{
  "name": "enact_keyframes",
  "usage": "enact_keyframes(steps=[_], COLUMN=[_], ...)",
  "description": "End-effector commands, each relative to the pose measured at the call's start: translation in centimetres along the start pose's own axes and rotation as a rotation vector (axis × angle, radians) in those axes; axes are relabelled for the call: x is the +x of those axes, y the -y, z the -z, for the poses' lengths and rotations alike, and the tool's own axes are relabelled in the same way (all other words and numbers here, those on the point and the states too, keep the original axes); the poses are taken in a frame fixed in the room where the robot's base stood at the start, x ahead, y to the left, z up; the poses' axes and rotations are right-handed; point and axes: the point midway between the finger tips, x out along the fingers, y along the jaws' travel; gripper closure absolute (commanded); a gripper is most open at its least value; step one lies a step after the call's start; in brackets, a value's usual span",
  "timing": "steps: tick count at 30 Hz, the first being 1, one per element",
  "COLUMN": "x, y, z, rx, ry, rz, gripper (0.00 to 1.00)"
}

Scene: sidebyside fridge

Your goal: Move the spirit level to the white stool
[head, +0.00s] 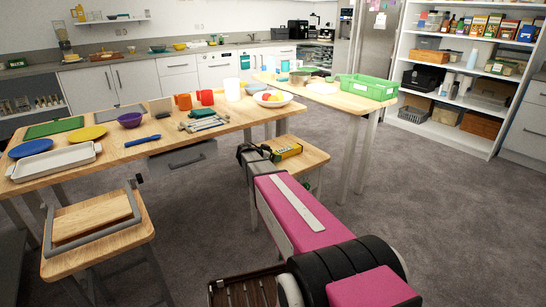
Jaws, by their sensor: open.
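A long yellow-and-black item (287,152) lies on the wooden top of a low stool (313,157) beyond the worktable. It may be the spirit level, but it is too small to be sure. My pink arm reaches forward, and my black gripper (246,151) is at its far end, just left of this item in the picture. The gripper is open; its fingers are small and partly hidden by my arm, and I cannot tell whether they touch anything. No plainly white stool shows; the low stool has a wooden top and pale legs, partly hidden by my arm.
A worktable (115,148) holds plates, a white tray, a blue tool (142,141), red mugs and a fruit bowl (272,98). Another table (338,98) carries a green crate (369,87). A wooden seat (139,231) with a grey frame stands front left. Carpet is clear at right.

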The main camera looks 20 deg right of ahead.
Motion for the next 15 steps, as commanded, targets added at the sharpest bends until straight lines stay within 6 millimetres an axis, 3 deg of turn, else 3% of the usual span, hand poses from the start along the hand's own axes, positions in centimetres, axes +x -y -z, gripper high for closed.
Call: enact_keyframes(steps=[5, 15], x=[-1.5, -8.0], y=[-0.1, -0.1], z=[0.0, 0.1], rx=[0.0, 0.0], ry=[0.0, -0.001], rz=[0.002, 0.002], gripper=[0.28, 0.28])
